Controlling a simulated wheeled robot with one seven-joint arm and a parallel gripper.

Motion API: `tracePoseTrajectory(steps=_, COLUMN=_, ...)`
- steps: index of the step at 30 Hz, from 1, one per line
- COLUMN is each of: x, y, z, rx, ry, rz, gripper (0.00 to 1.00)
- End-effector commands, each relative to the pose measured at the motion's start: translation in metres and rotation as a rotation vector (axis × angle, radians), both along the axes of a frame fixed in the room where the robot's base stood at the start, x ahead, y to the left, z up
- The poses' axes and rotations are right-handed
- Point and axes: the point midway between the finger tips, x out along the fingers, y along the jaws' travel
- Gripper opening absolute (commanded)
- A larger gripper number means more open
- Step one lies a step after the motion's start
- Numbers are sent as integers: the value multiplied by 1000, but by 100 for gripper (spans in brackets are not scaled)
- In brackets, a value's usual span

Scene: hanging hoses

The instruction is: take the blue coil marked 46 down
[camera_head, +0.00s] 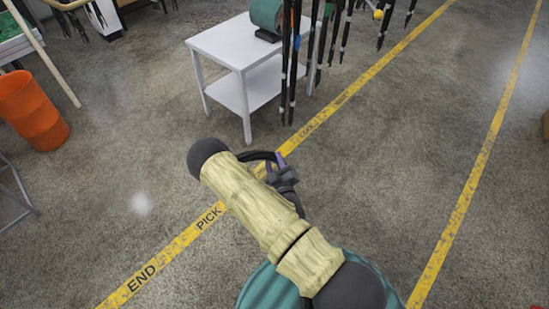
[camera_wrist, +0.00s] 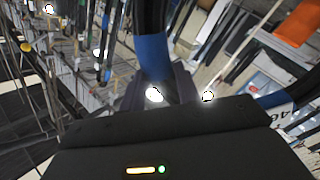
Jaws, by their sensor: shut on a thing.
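My gripper (camera_head: 275,166) is out over the floor near the yellow line in the head view. In the wrist view its fingers (camera_wrist: 158,92) are shut around a black hose with a blue band (camera_wrist: 153,55), the blue coil. Another blue part (camera_wrist: 290,94) shows at the right edge, beside a white tag (camera_wrist: 283,117) that seems to read 46. In the head view a black loop (camera_head: 258,155) curves by my gripper; most of the coil is hidden behind my arm.
A white table (camera_head: 222,42) with a green drum (camera_head: 267,14) stands ahead. Several dark hoses (camera_head: 292,75) hang at its right. An orange bin (camera_head: 32,110) stands at the left. The floor right of the yellow line is clear.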

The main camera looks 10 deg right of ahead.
Motion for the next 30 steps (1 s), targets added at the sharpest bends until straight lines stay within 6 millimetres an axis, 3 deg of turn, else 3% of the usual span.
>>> tracePoseTrajectory(steps=3, x=0, y=-1, z=-21, rx=1, ry=-1, rz=-2, gripper=0)
tracePoseTrajectory(steps=9, x=0, y=-1, z=-37, rx=1, ry=-2, rz=-1, gripper=0)
tracePoseTrajectory(steps=30, x=0, y=-4, z=-36, rx=0, ry=-1, rz=-7, gripper=0)
